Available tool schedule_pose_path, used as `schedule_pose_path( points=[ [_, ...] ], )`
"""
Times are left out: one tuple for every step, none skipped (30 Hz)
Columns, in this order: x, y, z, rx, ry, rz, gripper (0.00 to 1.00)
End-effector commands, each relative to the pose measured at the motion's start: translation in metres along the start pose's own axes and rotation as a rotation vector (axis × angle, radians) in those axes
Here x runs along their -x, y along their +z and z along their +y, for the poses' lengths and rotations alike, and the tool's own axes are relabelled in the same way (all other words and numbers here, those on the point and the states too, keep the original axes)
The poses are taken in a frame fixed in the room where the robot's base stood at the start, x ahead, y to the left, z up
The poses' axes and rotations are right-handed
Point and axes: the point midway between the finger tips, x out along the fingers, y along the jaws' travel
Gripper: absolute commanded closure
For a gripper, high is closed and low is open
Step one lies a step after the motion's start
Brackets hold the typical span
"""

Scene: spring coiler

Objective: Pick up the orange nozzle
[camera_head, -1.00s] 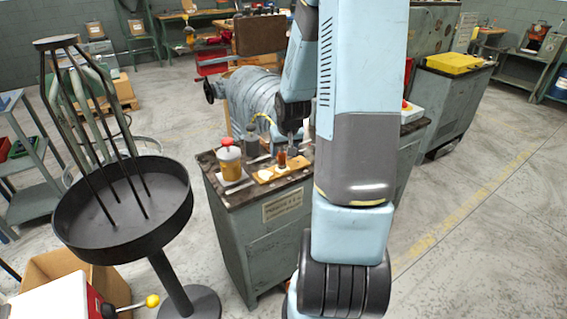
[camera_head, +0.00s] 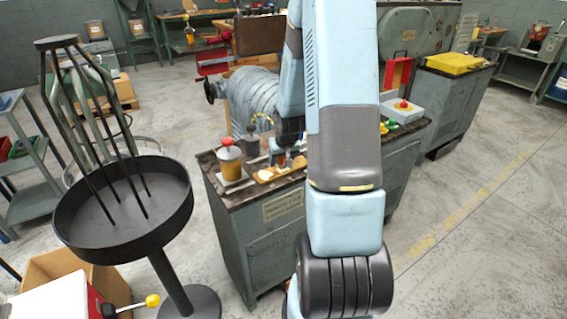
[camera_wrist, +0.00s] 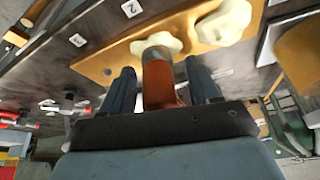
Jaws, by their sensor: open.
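The orange nozzle (camera_wrist: 159,82) stands between the two fingers of my gripper (camera_wrist: 162,88) in the wrist view, with a gap to each finger. My gripper is open. A grey part joins the nozzle's far end, beside a cream-coloured knob (camera_wrist: 157,43) on a wooden board (camera_wrist: 112,58). My arm covers part of the bench there, and the fingertips are hard to make out.
An amber jar with a red top (camera_head: 230,160) stands left of the board, close to my gripper. A dark oil can (camera_head: 252,140) stands behind it. A red and white control box (camera_head: 400,108) is on the bench's right side.

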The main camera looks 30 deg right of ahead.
Motion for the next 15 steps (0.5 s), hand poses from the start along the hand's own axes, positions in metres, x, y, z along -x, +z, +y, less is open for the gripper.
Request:
schedule_pose_path(
  points=[
    [0.0, -0.0001, 0.0001, 0.0, 0.0, 0.0, 0.39],
    [0.0001, -0.0001, 0.0001, 0.0, 0.0, 0.0, 0.39],
    [0.0001, -0.0001, 0.0001, 0.0, 0.0, 0.0, 0.39],
    [0.0001, -0.0001, 0.0002, 0.0, 0.0, 0.0, 0.39],
    [0.0002, -0.0001, 0.0002, 0.0, 0.0, 0.0, 0.41],
    [0.0002, -0.0001, 0.0002, 0.0, 0.0, 0.0, 0.45],
    [0.0002, -0.0001, 0.0003, 0.0, 0.0, 0.0, 0.48],
    [0.0002, -0.0001, 0.0003, -0.001, 0.0, 0.0, 0.5],
    [0.0003, -0.0001, 0.0003, -0.001, 0.0, 0.0, 0.54],
    [0.0003, -0.0001, 0.0003, -0.001, 0.0, 0.0, 0.57],
    [0.0003, -0.0001, 0.0003, -0.001, 0.0, 0.0, 0.6],
    [0.0003, -0.0001, 0.0003, -0.001, 0.0, 0.0, 0.64],
    [0.0003, -0.0001, 0.0004, -0.001, 0.0, 0.0, 0.67],
    [0.0003, -0.0001, 0.0004, -0.001, 0.0, 0.0, 0.7],
    [0.0003, -0.0001, 0.0004, -0.001, 0.0, 0.0, 0.73]
  ],
)
